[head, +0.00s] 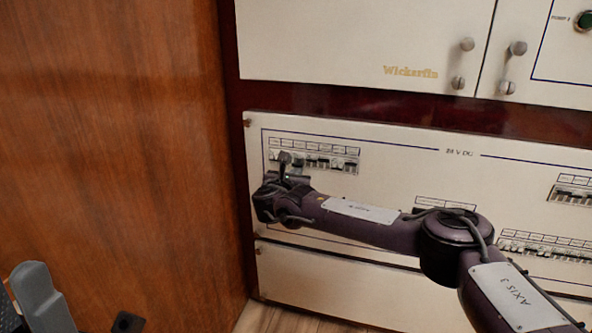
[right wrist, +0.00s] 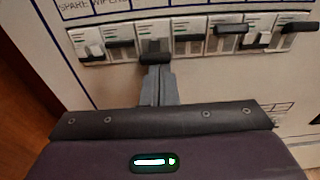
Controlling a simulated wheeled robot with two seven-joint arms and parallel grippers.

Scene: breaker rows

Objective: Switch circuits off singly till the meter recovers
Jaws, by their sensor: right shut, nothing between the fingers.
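In the head view a cream panel marked 24 V DC (head: 400,172) carries a breaker row (head: 335,161) at its upper left. My right gripper (head: 291,164) is at the left part of this row, shut with nothing between its fingers. In the right wrist view its fingertips (right wrist: 157,73) are just below the third breaker (right wrist: 155,56) from the left, touching or very close; its black lever sits lower than the neighbouring black levers. No meter shows.
More breakers sit at the right, in an upper group (head: 572,195) and a lower row (head: 545,248). Closed cabinet doors (head: 350,40) with knobs are above. A wooden wall (head: 110,150) stands close to the left of the row. A green button (head: 586,20) is at the top right.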

